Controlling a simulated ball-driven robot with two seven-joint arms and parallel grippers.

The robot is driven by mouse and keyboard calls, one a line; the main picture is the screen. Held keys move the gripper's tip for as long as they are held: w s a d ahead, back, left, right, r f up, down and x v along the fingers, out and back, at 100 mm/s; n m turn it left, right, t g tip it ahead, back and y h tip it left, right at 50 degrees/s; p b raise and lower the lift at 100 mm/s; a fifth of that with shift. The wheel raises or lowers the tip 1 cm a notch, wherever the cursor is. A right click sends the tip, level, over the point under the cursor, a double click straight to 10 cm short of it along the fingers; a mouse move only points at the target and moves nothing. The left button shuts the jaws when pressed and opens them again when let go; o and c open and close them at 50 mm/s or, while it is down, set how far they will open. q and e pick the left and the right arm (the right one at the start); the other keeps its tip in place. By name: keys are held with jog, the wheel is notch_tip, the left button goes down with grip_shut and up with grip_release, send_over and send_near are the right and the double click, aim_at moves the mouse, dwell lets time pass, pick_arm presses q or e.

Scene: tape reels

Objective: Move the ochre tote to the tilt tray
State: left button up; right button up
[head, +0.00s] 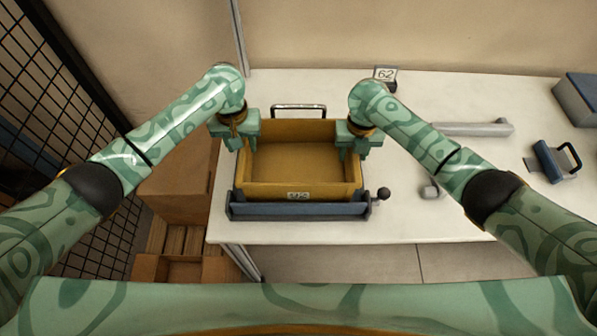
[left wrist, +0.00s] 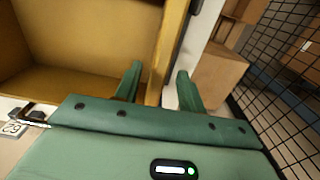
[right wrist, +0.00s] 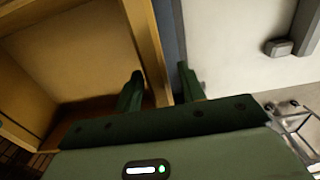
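The ochre tote (head: 300,190) is open and empty, with a numbered label on its front. It appears to sit upright in a blue-grey tray (head: 290,211) with a dark knob at its right. Its walls show in the left wrist view (left wrist: 60,45) and right wrist view (right wrist: 85,50). My left gripper (head: 238,142) is at the tote's left wall, one finger inside and one outside, with a gap. My right gripper (head: 354,147) straddles the right wall the same way, fingers apart. The tote's underside is hidden.
The white table (head: 440,210) has free room to the right. A numbered sign (head: 385,74) and a grey bar (head: 470,129) stand behind. A blue handled object (head: 553,160) and a grey box (head: 580,98) are at the right. Cardboard boxes (head: 178,185) and a mesh fence are left.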

jog(key=shift+r, duration=0.15)
pick_arm(q)
notch_tip(320, 180, up, 9)
jog(key=shift+r, duration=0.15)
pick_arm(e)
notch_tip(320, 180, up, 12)
jog(key=shift+f, duration=0.2)
dwell(0.4)
